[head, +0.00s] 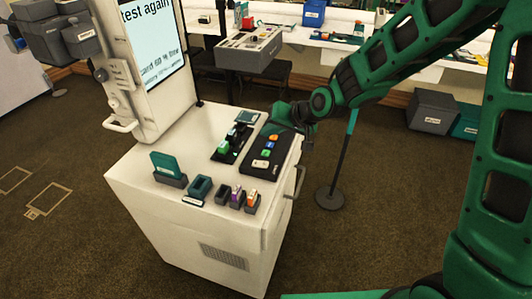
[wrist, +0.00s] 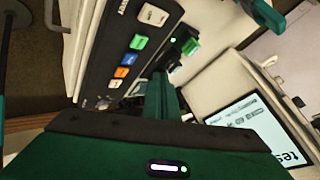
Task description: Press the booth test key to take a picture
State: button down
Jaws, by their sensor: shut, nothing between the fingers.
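A dark key panel (head: 258,171) lies on top of the white booth cabinet (head: 135,171). Key labels are too small to read, so I cannot tell which is the test key. My gripper (head: 288,117) is over the panel's far end. In the wrist view its fingers (wrist: 160,80) are shut and empty, beside the key row. I cannot tell whether they touch anything.
A tall screen (head: 152,45) reading "test again" stands at the cabinet's back left. A dark holder with a green block (head: 223,148) sits left of the panel. Small holders and a green card stand (head: 168,166) line the front. A post base (head: 329,198) stands right.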

aim_at(269, 154)
jog(key=shift+f, duration=2.6)
jog(key=shift+f, duration=0.1)
jog(key=shift+f, duration=0.3)
jog(key=shift+f, duration=0.35)
dwell(0.6)
jog(key=shift+r, duration=0.1)
dwell(0.4)
jog(key=shift+r, duration=0.7)
jog(key=shift+r, duration=0.1)
jog(key=shift+r, duration=2.4)
